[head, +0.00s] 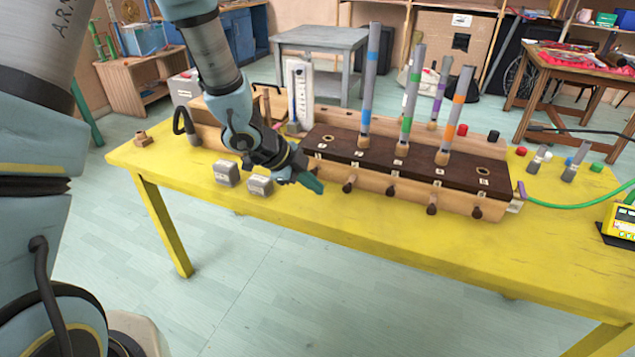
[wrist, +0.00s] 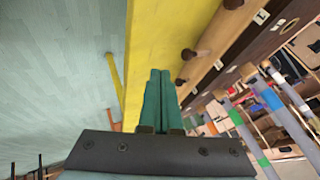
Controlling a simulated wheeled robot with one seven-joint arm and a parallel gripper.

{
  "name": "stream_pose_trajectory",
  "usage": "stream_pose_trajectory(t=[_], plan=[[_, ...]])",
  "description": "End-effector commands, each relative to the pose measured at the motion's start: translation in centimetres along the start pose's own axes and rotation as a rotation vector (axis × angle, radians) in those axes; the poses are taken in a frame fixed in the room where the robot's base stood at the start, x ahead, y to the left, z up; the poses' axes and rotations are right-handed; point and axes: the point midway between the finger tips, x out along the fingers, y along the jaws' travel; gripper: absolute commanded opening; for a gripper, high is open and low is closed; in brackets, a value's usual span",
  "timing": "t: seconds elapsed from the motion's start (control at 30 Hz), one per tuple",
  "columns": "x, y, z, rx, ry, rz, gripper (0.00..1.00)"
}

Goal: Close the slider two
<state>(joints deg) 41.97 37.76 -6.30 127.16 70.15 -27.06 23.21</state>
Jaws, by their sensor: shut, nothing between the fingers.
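A long wooden box with a dark brown top (head: 400,165) stands on a yellow table. Several dark slider knobs stick out along its front, among them a left one (head: 348,184), a middle one (head: 391,191) and two further right (head: 432,208), (head: 477,212). The small labels are too blurred to tell which is slider two. My gripper (head: 313,184), with green fingers, is shut and empty, in front of the box's left end, left of the left knob. In the wrist view my fingers (wrist: 160,75) are together, with two knobs (wrist: 188,54), (wrist: 180,82) to their right, apart from them.
Two grey blocks (head: 227,173), (head: 260,185) lie beside my gripper. The yellow table (head: 400,235) is clear in front of the box.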

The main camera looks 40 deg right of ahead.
Motion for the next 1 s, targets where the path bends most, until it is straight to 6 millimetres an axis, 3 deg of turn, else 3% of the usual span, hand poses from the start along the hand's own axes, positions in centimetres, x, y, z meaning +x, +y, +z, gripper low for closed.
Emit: stream_pose_trajectory(t=[0.4,0.6,1.0], plan=[[8.3,0.1,0.0,-0.003,-0.003,0.002,0.00],[9.1,-2.8,0.0,-0.003,-0.004,-0.002,0.00],[9.8,-3.6,0.1,-0.005,-0.004,-0.001,0.00]])
